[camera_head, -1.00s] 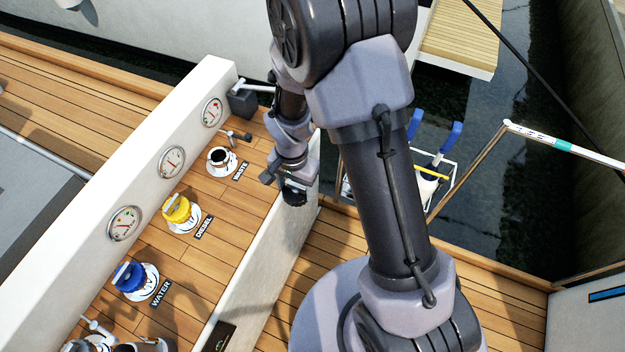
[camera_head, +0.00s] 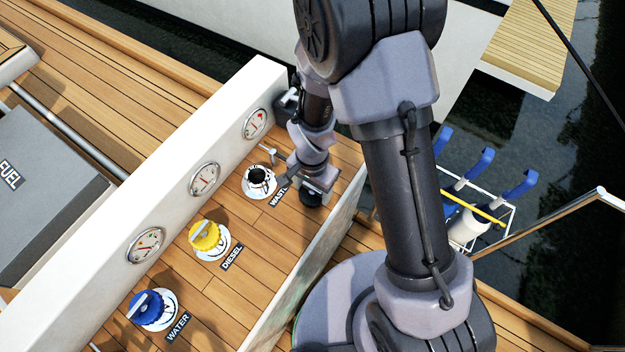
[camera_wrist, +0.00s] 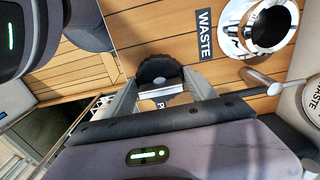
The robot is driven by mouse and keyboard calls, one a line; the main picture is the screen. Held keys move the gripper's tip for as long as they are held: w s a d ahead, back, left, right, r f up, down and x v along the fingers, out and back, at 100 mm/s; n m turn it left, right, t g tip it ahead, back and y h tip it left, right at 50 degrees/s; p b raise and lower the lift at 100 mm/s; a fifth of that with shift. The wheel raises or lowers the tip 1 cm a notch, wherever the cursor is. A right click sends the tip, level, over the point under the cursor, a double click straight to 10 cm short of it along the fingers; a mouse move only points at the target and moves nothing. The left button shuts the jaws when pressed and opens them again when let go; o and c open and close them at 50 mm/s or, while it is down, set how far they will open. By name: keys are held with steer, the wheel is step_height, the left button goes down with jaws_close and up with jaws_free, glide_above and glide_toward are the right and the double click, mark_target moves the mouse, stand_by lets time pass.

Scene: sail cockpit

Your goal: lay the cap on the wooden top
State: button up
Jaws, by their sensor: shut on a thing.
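The black round cap (camera_head: 311,198) with a ribbed rim is between the fingers of my gripper (camera_head: 309,184), which is shut on it. In the wrist view the cap (camera_wrist: 158,70) shows beyond the fingertips (camera_wrist: 160,92), gripped by its pale crossbar. The wooden top (camera_head: 272,226) is the planked surface of the white locker. The cap is at its right-hand part, near the outer edge, to the right of the WASTE label. I cannot tell whether the cap touches the wood or is just above it.
The uncapped WASTE filler (camera_head: 259,181) is left of my gripper; it also shows in the wrist view (camera_wrist: 268,28). A yellow DIESEL cap (camera_head: 206,236) and a blue WATER cap (camera_head: 150,309) sit farther along. A white gauge wall (camera_head: 175,205) runs behind. Bare planks lie between the fillers.

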steer(key=shift+w, duration=0.2)
steer(key=shift+c, duration=0.9)
steer(key=shift+s, duration=0.15)
steer(key=shift+f, duration=0.25)
steer(key=o, duration=1.7)
steer(key=shift+r, duration=0.1)
steer(key=shift+r, duration=0.1)
